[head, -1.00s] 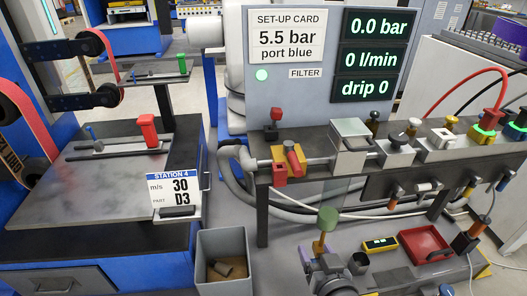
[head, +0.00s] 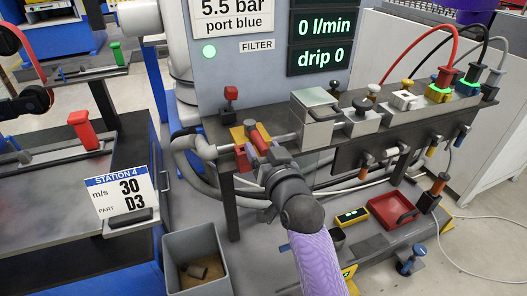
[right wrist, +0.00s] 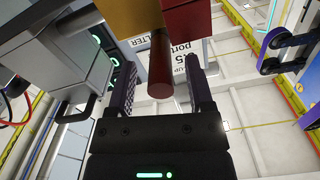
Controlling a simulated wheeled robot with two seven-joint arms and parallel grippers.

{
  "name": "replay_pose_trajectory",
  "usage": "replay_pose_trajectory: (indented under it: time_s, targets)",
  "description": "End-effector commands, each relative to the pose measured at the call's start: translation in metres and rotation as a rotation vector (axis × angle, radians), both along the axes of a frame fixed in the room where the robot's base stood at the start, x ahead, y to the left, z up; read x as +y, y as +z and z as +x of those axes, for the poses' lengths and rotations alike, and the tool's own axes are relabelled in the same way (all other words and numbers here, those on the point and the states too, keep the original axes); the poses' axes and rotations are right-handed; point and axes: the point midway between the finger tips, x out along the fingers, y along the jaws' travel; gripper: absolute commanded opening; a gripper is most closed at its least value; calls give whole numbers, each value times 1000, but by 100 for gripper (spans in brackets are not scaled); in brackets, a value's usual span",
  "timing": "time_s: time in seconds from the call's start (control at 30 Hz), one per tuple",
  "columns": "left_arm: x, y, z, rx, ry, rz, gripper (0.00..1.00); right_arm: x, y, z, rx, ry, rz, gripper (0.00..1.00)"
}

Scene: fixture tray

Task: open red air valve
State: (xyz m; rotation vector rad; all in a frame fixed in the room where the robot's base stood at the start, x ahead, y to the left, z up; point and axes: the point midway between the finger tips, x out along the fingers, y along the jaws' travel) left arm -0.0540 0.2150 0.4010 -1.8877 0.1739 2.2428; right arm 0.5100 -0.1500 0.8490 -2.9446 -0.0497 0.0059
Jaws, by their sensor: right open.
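The red air valve shows in the head view as a red handle (head: 260,131) on a yellow body (head: 237,133), on the pipe at the left end of the dark rail. My right gripper (head: 263,154) is at the valve; its arm partly hides it. In the right wrist view a round red bar (right wrist: 160,75) with a red block (right wrist: 183,30) above reaches down between the two dark fingers of my right gripper (right wrist: 161,85). The fingers are apart, with gaps on both sides of the bar. My left gripper is not in view.
A grey block (head: 313,130) sits on the rail right of the valve. The display (head: 320,59) reads drip 0.

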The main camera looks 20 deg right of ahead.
Motion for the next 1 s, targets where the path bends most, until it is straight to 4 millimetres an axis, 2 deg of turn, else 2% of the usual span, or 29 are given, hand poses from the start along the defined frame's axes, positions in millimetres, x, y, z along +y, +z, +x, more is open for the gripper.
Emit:
replay_pose_trajectory:
  time_s: [0.07,0.37,1.0]
  targets:
    - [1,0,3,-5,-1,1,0,0,0,0,0,0,0,65]
    - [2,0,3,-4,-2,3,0,0,0,0,0,0,0,1]
    - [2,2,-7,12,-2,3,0,0,-1,0,1,0,0,0]
